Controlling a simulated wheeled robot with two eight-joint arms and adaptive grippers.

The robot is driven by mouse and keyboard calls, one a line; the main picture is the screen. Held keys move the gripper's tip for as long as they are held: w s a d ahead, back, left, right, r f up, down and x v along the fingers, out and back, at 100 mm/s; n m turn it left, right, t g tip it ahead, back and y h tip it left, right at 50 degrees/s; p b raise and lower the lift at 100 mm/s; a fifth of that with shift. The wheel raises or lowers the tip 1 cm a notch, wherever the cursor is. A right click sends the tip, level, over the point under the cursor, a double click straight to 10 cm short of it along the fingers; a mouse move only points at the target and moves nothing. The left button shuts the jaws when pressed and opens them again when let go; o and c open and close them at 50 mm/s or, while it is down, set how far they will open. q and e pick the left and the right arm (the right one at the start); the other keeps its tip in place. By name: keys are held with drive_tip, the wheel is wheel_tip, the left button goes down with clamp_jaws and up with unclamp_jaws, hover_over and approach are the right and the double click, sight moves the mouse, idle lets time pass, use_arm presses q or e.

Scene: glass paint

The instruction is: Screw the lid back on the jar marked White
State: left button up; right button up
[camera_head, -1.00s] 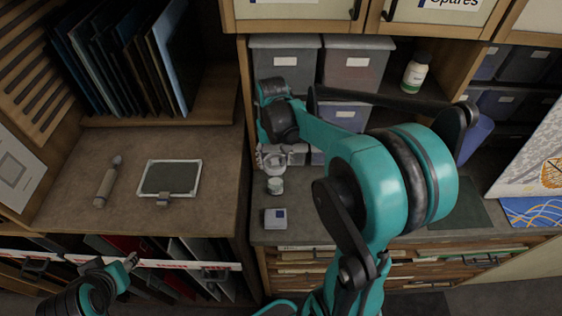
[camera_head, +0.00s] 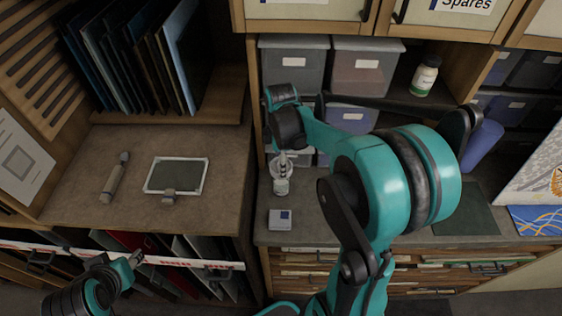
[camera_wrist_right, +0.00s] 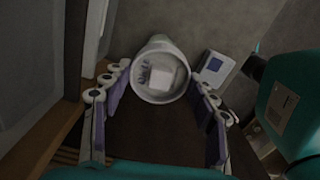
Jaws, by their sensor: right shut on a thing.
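The small pale jar (camera_head: 281,186) stands upright near the left edge of the right-hand counter. My right gripper (camera_head: 282,160) points down directly over it. In the right wrist view my right gripper's fingers (camera_wrist_right: 162,100) reach either side of a round whitish lid (camera_wrist_right: 150,88), shut on its rim. Faint lettering and a pale square show on its face. The lid appears to be at the jar's mouth; I cannot tell how well it is seated. My left gripper (camera_head: 134,259) is low at the left, away from the jar, its opening too small to judge.
A small box with a blue square (camera_head: 280,220) lies just in front of the jar. A wooden cabinet side is close at its left. A framed panel (camera_head: 177,176) lies on the left counter.

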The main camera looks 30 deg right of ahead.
drive_tip(key=n, duration=0.3)
drive_tip(key=shift+f, duration=0.15)
drive_tip(key=shift+f+n+b, duration=0.7)
drive_tip(key=shift+f+b, duration=0.1)
drive_tip(key=shift+f, duration=0.15)
drive_tip(key=shift+f+b, duration=0.55)
drive_tip(key=shift+f, duration=0.15)
drive_tip(key=shift+f+b, duration=0.85)
drive_tip(key=shift+f, duration=0.05)
idle(1.3)
drive_tip(key=m, duration=0.5)
drive_tip(key=m, duration=0.5)
idle(0.4)
